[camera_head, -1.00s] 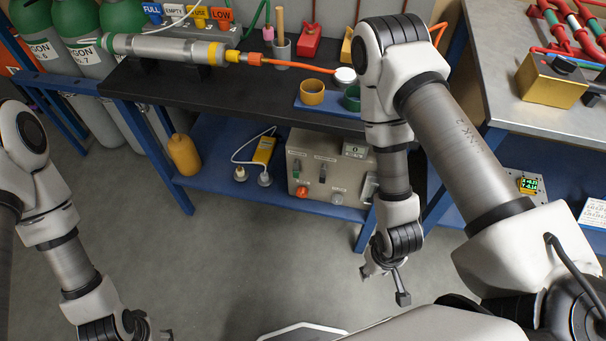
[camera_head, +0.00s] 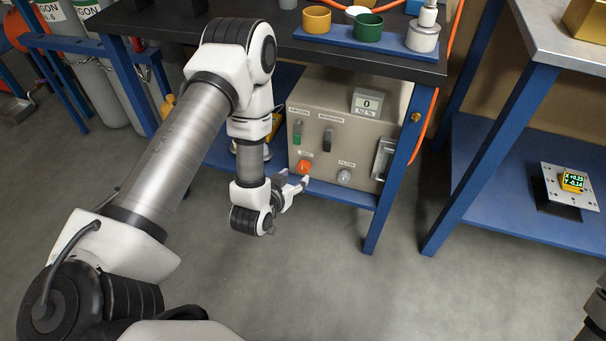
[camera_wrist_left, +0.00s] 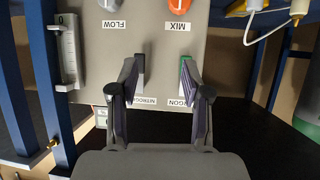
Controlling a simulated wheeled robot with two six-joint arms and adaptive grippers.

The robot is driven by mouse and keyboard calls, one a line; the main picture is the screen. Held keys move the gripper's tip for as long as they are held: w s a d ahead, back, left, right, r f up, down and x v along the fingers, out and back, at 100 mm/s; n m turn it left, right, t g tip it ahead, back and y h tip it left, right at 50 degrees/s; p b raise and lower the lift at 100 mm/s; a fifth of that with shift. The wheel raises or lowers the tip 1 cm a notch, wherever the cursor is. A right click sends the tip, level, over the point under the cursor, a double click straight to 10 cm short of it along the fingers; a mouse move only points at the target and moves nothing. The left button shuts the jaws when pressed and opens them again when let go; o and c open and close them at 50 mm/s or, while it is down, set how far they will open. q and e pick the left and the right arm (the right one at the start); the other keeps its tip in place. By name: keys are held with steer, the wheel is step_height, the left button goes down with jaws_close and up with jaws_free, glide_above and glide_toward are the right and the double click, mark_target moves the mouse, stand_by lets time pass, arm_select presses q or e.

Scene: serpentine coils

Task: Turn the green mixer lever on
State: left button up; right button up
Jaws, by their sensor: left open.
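The green lever (camera_head: 298,131) is on the front of the beige mixer box (camera_head: 362,148), at its upper left, under the ARGON label. In the left wrist view, which is upside down, the green lever (camera_wrist_left: 186,70) is by the tip of the right-hand finger; I cannot tell whether they touch. The dark nitrogen lever (camera_head: 327,139) is beside it and shows near the other fingertip in the wrist view (camera_wrist_left: 140,75). My left gripper (camera_head: 294,182) is open, in front of the box's lower left; its spread fingers (camera_wrist_left: 160,75) have nothing between them. The display (camera_head: 367,103) reads 0.
An orange MIX knob (camera_head: 304,166) and a grey FLOW knob (camera_head: 344,176) sit below the levers. A flow tube (camera_head: 383,158) is at the box's right. The black bench top (camera_head: 400,65) overhangs the box, and a blue leg (camera_head: 392,185) stands to its right. The floor in front is clear.

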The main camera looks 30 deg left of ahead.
mark_target(296, 141)
arm_select(q)
steer(key=w+a+t+y+b, duration=0.1)
steer(key=w+a+b, duration=0.1)
steer(key=w, duration=0.2)
steer(key=w+a+t+b, duration=0.2)
steer(key=w+b, duration=0.1)
steer(key=w, duration=0.1)
steer(key=w+a+n+t+y+b, duration=0.1)
steer(key=w+a+b, duration=0.1)
steer(key=w+b, duration=0.1)
steer(key=shift+w+a+f+t+y, duration=0.2)
steer(key=shift+w+a+t+y, duration=0.1)
steer(key=shift+w+a+t, duration=0.1)
jaws_close()
arm_select(e)
step_height(296, 141, down, 12)
